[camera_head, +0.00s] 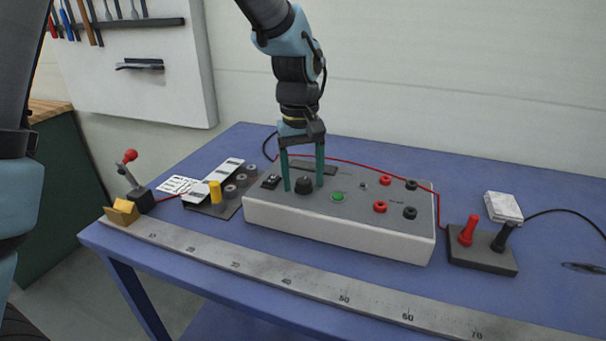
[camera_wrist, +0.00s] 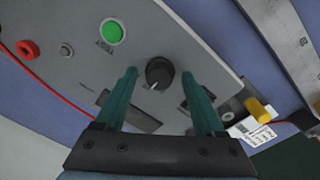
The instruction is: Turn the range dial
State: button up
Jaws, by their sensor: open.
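The range dial is a black round knob (camera_head: 304,186) on the left part of the top face of a grey instrument box (camera_head: 340,228). In the wrist view the knob (camera_wrist: 159,72) shows a white pointer mark at its lower left. My gripper (camera_head: 303,189) has two teal fingers pointing down over the box, one on each side of the knob. In the wrist view my gripper (camera_wrist: 158,75) is open, with the knob between and slightly beyond the fingertips and gaps on both sides. Whether the fingertips reach down to knob height is hard to tell.
A green button (camera_head: 338,196) and a black rocker switch (camera_head: 271,181) sit close to the knob. Red sockets (camera_head: 380,207) lie further right. A red wire (camera_head: 365,166) runs behind the box. A steel ruler (camera_head: 270,270) lies along the front edge of the blue table.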

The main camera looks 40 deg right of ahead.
grip_shut()
dwell(0.5)
jog(key=m+p, duration=0.1)
jog(key=m, duration=0.3)
jog(key=shift+r, duration=0.1)
jog(key=shift+m+p, duration=0.45)
jog(key=shift+m, duration=1.95)
grip_release()
